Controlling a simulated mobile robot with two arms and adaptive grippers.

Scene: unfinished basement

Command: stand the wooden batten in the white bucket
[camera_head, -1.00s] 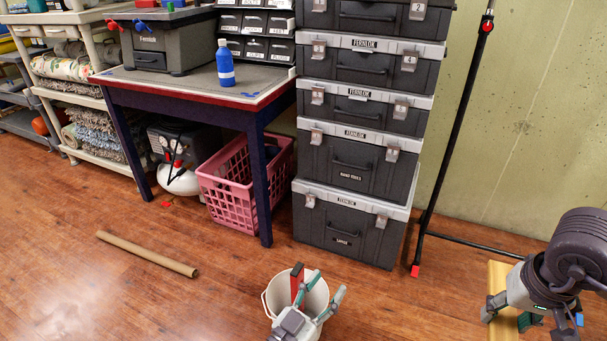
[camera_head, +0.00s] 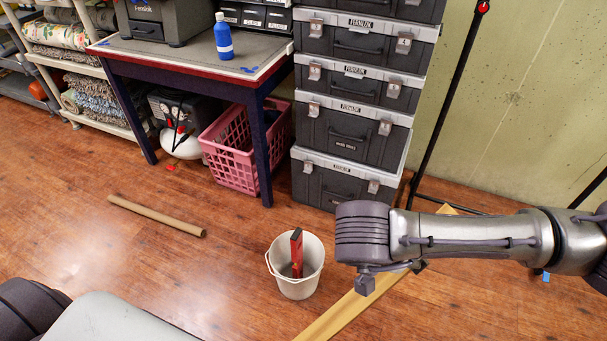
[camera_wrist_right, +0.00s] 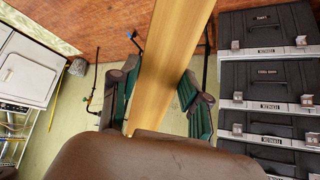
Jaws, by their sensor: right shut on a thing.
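The white bucket (camera_head: 296,284) stands upright on the floor in the middle of the head view, with a red object (camera_head: 297,252) standing in it. The wooden batten (camera_head: 345,312) is a long yellowish plank, slanting to the right of the bucket and out of the bottom edge. My right arm crosses in front of it and hides part of it. In the wrist view my right gripper (camera_wrist_right: 158,92) is shut on the batten (camera_wrist_right: 178,40), one finger on each side. In the head view, my left arm shows only at the lower left; its gripper is outside the picture.
A brown tube (camera_head: 157,216) lies on the floor left of the bucket. A stack of dark cases (camera_head: 345,185), a pink basket (camera_head: 228,160) and a workbench (camera_head: 185,60) stand behind. A black stand (camera_head: 437,120) rises at the right. Open floor surrounds the bucket.

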